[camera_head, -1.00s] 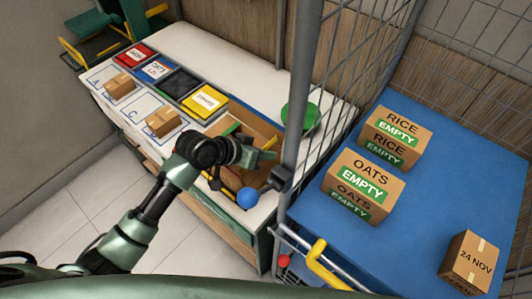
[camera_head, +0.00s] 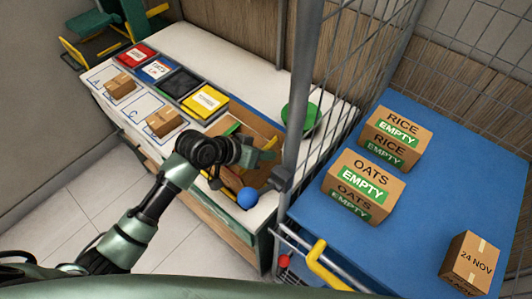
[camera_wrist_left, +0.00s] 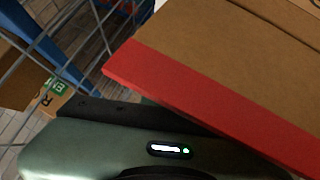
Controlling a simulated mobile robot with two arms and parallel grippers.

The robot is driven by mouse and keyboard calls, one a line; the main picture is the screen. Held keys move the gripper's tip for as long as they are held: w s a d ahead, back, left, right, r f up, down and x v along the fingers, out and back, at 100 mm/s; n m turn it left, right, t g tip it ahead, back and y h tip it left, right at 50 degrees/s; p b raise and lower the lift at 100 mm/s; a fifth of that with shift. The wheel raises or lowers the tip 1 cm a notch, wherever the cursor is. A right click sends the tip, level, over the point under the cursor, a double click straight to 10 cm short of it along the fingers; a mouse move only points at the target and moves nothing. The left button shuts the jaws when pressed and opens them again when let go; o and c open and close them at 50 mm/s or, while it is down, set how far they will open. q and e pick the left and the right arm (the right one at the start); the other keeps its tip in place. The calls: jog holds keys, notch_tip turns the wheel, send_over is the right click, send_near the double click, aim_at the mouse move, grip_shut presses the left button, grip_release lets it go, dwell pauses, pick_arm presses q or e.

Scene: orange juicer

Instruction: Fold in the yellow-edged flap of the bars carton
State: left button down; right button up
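The open brown bars carton (camera_head: 262,128) stands at the near right end of the white bench. A green-edged flap (camera_head: 232,129) shows at its far left side. My left gripper (camera_head: 266,157) is over the carton and hides much of its inside and near side. In the left wrist view a red-edged brown flap (camera_wrist_left: 215,95) lies close across the gripper body. The fingertips are not clear enough to tell if they are open or shut. My right gripper is not in view.
A blue ball (camera_head: 247,198) shows just below the gripper. A metal cage post (camera_head: 297,100) stands close right of the carton. Beyond it, a blue surface (camera_head: 420,225) holds labelled boxes. Small boxes (camera_head: 163,122) and coloured trays (camera_head: 205,101) occupy the bench's left part.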

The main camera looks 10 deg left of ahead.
pick_arm(q)
jog(key=shift+s+f, duration=0.2)
jog(key=shift+f, duration=0.1)
jog(key=c, duration=1.6)
grip_release()
jog(key=shift+c, duration=0.2)
jog(key=shift+w+d+r, duration=0.1)
jog(key=shift+r, duration=0.05)
jog(key=shift+a+r, duration=0.35)
jog(key=b+v, duration=0.2)
jog(key=v, duration=0.5)
jog(key=shift+d, duration=0.1)
